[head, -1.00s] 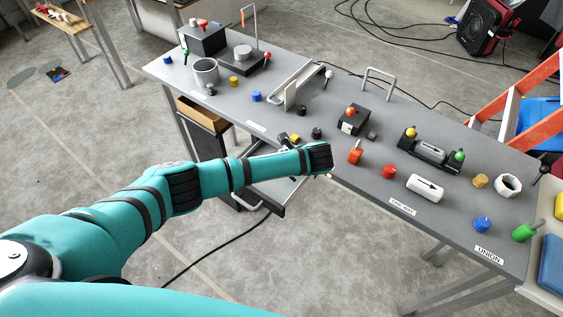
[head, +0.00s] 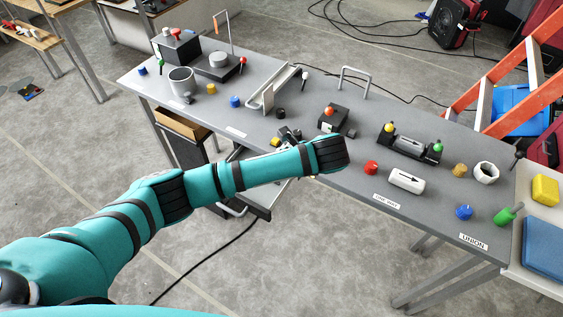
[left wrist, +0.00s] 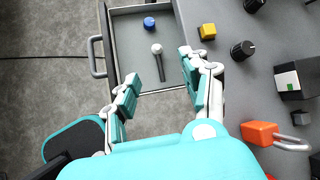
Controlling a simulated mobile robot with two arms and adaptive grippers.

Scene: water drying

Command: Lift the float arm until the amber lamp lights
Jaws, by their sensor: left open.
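I cannot tell for certain which part is the float arm. A thin lever with a pale ball end (head: 304,79) stands behind the grey channel on the bench. A small black box (head: 333,118) carries an orange knob or lamp; a black unit (head: 410,148) carries a yellow and a green one. None clearly glows. My left gripper (left wrist: 160,68) is open and empty above the drawer, fingers either side of the rod; my forearm mostly hides it in the head view.
The drawer (left wrist: 112,50) is pulled out, with a blue knob (left wrist: 149,23) inside. The bench (head: 290,168) also holds a white arrow-marked cylinder (head: 406,180).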

